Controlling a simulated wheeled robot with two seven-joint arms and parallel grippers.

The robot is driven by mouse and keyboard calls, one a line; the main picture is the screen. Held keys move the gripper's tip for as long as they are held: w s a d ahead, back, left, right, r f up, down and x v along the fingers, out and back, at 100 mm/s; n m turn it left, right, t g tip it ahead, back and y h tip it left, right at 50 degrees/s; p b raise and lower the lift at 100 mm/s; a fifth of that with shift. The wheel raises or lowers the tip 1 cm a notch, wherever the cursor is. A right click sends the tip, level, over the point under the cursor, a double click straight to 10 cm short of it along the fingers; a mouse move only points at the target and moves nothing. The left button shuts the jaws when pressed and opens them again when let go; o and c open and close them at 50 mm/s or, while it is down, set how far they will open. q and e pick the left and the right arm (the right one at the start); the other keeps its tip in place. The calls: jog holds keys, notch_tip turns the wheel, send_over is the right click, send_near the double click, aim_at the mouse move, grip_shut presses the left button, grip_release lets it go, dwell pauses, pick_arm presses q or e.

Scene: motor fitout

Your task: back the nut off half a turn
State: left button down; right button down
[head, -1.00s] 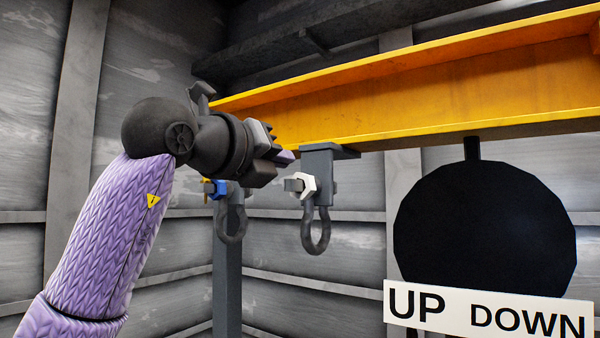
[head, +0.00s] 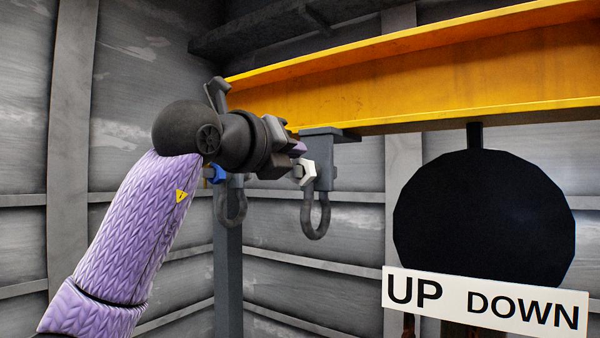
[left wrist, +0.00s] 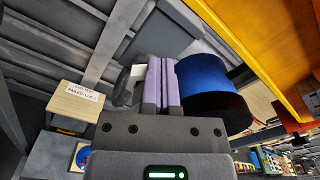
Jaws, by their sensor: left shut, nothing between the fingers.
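A white hex nut (head: 308,173) sits on a bolt through the grey lug (head: 324,172) under the yellow beam, with a dark shackle (head: 316,222) hanging below. My left gripper (head: 299,149) is shut and empty, just above and left of the white nut. I cannot tell whether it touches the nut. In the left wrist view its purple fingers (left wrist: 161,86) lie together, with a pale piece, perhaps the nut, partly hidden on their left. A blue nut (head: 218,174) sits farther left beside a second shackle (head: 233,210). My right gripper is not in view.
The yellow beam (head: 430,90) runs close above the gripper. A large black round body (head: 485,215) hangs to the right, above an UP/DOWN sign (head: 485,303). A labelled wooden box (left wrist: 77,106) shows in the left wrist view. Space below the shackles looks clear.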

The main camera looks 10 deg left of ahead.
pick_arm(q)
jog(key=shift+f, duration=0.2)
jog(key=shift+w+a, duration=0.1)
jog(key=shift+a, duration=0.15)
jog(key=shift+w+a+f+b, duration=0.25)
jog(key=shift+a+f+b, duration=0.1)
jog(key=shift+a+f, duration=0.3)
dwell(0.3)
jog(key=shift+a+r, duration=0.1)
jog(key=b+v, duration=0.1)
jog(key=v, duration=0.1)
jog(key=b+v, duration=0.1)
jog(key=v, duration=0.1)
jog(key=b+v, duration=0.1)
jog(key=v, duration=0.1)
jog(key=shift+w+a+r, duration=0.1)
jog(key=shift+a+r, duration=0.1)
jog(key=shift+r, duration=0.05)
dwell(0.3)
